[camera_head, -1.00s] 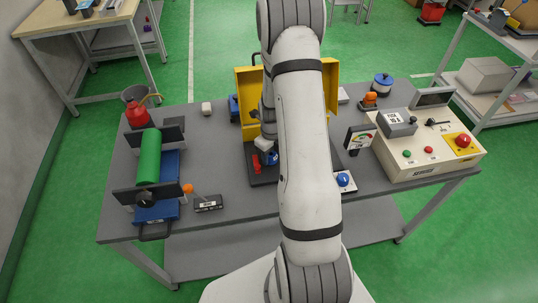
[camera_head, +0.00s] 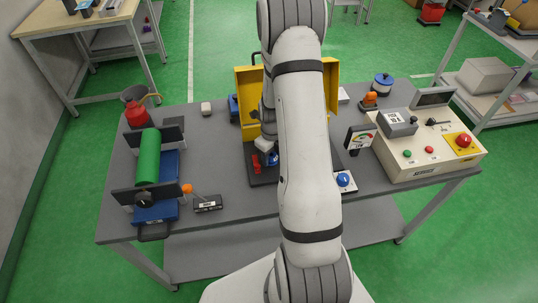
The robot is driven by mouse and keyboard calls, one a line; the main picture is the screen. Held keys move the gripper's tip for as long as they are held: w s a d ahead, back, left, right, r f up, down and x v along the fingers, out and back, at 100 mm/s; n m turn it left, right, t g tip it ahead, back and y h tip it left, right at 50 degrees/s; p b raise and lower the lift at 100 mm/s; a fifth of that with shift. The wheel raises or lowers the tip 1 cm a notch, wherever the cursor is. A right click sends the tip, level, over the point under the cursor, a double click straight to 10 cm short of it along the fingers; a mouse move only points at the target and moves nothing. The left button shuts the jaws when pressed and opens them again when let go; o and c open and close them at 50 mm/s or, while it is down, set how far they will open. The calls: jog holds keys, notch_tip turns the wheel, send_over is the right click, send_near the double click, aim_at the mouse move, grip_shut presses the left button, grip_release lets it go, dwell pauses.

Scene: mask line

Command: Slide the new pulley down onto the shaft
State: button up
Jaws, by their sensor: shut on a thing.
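My gripper (camera_head: 265,145) is low inside the yellow guard (camera_head: 330,88), over the dark base plate (camera_head: 262,180). My arm covers most of it. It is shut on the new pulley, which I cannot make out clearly. The shaft is hidden too, so I cannot tell whether the pulley touches it. A small blue part (camera_head: 273,159) shows just below the gripper, partly covered by my arm. A red part (camera_head: 257,164) stands beside it on the left.
A green roll (camera_head: 148,158) lies in a blue-based stand at the left. Bare bench top (camera_head: 215,155) lies left of the guard.

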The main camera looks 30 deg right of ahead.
jog(key=shift+f+b, duration=0.55)
jog(key=shift+f, duration=0.05)
jog(key=o, duration=0.7)
notch_tip(320, 180, up, 11)
jog(key=p, duration=0.6)
dwell(0.4)
jog(key=shift+s, duration=0.1)
